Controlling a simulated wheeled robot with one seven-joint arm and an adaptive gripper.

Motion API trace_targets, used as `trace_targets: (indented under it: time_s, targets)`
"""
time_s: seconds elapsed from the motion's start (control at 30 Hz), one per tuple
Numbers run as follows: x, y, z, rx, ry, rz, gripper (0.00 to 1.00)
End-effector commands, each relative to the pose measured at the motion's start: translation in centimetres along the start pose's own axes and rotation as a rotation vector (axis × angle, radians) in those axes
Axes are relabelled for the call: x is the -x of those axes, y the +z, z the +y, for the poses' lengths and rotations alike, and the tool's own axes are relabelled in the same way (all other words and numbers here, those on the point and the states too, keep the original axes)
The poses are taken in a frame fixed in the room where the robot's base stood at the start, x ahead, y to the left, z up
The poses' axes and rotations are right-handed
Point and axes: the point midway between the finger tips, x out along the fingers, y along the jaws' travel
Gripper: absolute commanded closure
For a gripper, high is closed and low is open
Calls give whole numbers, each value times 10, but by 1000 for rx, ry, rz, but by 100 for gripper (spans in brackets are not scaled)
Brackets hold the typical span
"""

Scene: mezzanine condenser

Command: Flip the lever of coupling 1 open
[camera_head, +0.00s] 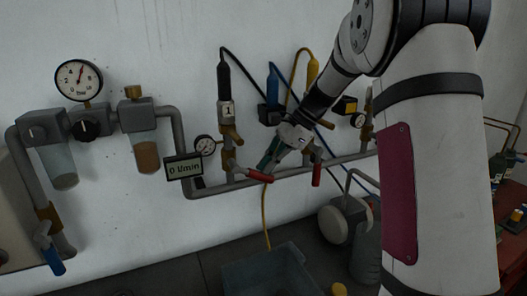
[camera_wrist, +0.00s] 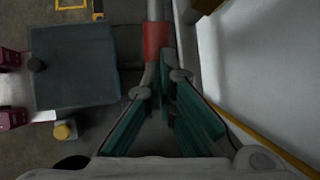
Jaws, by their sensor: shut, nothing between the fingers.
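Coupling 1 (camera_head: 227,135) stands on the wall pipe, with a dark hose plug above and a white tag (camera_head: 227,110) reading 1. Its red-handled lever (camera_head: 258,176) sticks out to the lower right from the pipe. My gripper (camera_head: 263,167) is shut and empty, with its teal fingers right at this lever. In the wrist view the lever's red grip (camera_wrist: 157,40) shows just beyond the fingertips (camera_wrist: 163,82). I cannot tell whether they touch it. My arm and gripper partly hide the couplings farther right.
A second red lever (camera_head: 316,176) hangs down to the right. A flow display (camera_head: 184,167) reads 0 l/min, and a small gauge (camera_head: 205,145) sits beside coupling 1. A grey bin (camera_head: 268,278) stands on the floor below. A yellow hose (camera_head: 265,220) hangs down the wall.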

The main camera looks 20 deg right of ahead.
Motion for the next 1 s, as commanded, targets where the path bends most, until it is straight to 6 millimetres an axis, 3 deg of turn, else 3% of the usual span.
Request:
trace_targets:
  time_s: [0.1, 1.0]
  targets:
    - [-11, -7, 2, -28, 3, -111, 100]
    - [-76, -3, 16, -19, 4, -102, 100]
